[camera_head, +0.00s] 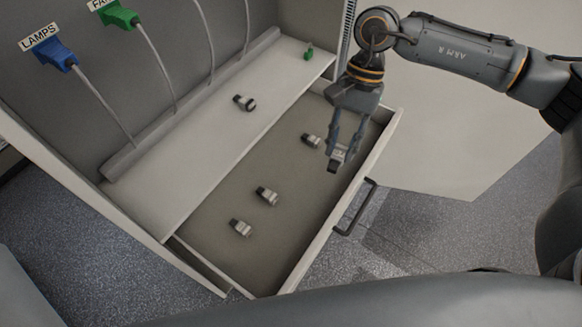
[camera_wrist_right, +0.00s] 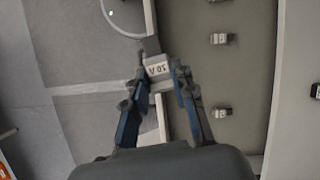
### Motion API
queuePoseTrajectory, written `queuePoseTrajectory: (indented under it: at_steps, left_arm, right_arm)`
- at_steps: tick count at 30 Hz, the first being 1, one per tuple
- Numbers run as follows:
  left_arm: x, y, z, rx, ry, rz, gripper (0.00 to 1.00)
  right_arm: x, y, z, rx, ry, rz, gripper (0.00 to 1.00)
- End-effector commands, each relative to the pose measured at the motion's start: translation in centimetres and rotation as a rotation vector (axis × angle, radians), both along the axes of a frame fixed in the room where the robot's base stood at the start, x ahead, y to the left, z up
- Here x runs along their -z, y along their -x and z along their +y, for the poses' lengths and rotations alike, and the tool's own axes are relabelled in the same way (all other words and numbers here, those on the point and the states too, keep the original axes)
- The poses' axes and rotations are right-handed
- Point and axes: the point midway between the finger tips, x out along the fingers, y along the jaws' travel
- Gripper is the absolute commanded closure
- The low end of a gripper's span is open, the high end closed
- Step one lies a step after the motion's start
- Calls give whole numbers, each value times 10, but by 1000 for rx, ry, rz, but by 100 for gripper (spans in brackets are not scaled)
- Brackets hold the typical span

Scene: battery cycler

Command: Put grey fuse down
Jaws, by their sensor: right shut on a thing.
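My right gripper (camera_head: 338,160) is shut on a small grey fuse (camera_head: 337,155) and holds it near the front right edge of the open drawer (camera_head: 215,265). In the right wrist view the held fuse (camera_wrist_right: 157,68) sits between the fingertips of the gripper (camera_wrist_right: 158,75), with a white label that seems to read 10 A. It appears in front of the drawer's front wall there; its height above the drawer is hard to judge. My left gripper is not in view.
Several grey fuses lie in the drawer, one (camera_head: 311,140) close to my gripper, others (camera_head: 266,196) (camera_head: 240,228) nearer the front left. A dark fuse (camera_head: 244,103) and a green piece (camera_head: 308,54) lie on the shelf (camera_head: 190,150). A handle (camera_head: 355,208) sticks out from the drawer.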

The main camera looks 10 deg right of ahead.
Motion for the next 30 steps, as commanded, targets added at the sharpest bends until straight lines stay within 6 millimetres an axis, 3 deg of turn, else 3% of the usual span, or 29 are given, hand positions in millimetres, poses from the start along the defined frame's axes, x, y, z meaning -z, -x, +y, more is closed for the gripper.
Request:
queuePoseTrajectory:
  at_steps: [1,3,12,21,30]
  left_arm:
    - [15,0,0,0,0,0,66]
    - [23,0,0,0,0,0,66]
    - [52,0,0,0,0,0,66]
    - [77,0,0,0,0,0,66]
    - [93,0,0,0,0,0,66]
  right_arm:
    - [23,1,4,116,-3,4,100]
    - [40,0,10,278,-3,3,100]
    - [91,-4,37,867,-5,-1,100]
    - [124,-4,64,1336,-6,-2,100]
    - [139,-4,82,1659,-5,-2,100]
